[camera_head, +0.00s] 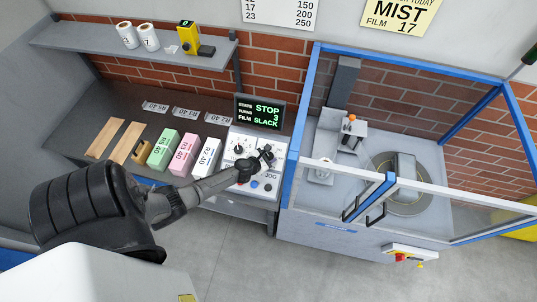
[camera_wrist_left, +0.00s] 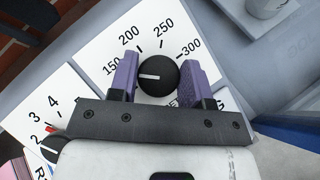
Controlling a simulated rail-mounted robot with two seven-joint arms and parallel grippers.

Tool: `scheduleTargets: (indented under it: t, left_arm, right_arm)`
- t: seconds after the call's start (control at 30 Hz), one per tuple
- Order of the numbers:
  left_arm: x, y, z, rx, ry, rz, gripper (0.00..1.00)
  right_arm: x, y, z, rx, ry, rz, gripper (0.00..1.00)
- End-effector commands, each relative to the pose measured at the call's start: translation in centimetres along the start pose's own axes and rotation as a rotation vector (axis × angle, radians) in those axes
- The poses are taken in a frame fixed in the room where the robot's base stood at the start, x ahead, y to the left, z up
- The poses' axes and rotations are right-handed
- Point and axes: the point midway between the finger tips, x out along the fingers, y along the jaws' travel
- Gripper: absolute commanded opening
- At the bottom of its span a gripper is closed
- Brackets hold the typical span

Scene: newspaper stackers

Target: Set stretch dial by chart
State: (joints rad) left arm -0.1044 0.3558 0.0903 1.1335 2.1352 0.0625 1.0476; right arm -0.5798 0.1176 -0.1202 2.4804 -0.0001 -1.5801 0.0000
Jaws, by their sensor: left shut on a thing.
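My left gripper (camera_head: 267,156) is over the right part of the white control panel (camera_head: 243,189). In the left wrist view, my left gripper (camera_wrist_left: 157,68) has its purple fingers on either side of the black stretch dial (camera_wrist_left: 158,77). The dial's white mark points left, toward the 150 side; the left finger covers the scale there. The labels 150, 200, 250 and 300 show around it. The chart (camera_head: 280,10) on the wall is cut off at the top; 17 and 23, and 150, 200 and 250, are readable. A yellow note (camera_head: 400,16) reads MIST, FILM 17. My right gripper is not in view.
A second dial (camera_head: 238,149) numbered 2, 3, 4 is left of the gripped one. The display (camera_head: 259,112) reads STOP, 3, SLACK. Pink (camera_head: 184,154), green (camera_head: 163,150) and white (camera_head: 207,156) blocks stand left of the panel. A blue-framed enclosure (camera_head: 308,130) stands on the right.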

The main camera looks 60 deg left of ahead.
Motion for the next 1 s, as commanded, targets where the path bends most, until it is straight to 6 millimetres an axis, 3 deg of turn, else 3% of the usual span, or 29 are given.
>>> scheduleTargets:
  t: [0.53,0.57,0.7,1.0]
  left_arm:
    - [0.02,-0.01,0.03,0.017,-0.001,-0.013,0.21]
    - [0.02,-0.01,0.03,0.017,-0.001,-0.013,0.47]
    - [0.02,-0.01,0.03,0.017,-0.001,-0.013,0.61]
    - [-0.17,0.01,0.03,0.017,0.000,-0.013,0.64]
  right_arm:
    - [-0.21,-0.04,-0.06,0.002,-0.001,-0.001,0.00]
    - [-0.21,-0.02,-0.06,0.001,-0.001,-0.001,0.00]
    - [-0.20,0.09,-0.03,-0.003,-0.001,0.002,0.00]
    - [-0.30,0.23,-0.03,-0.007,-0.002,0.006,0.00]
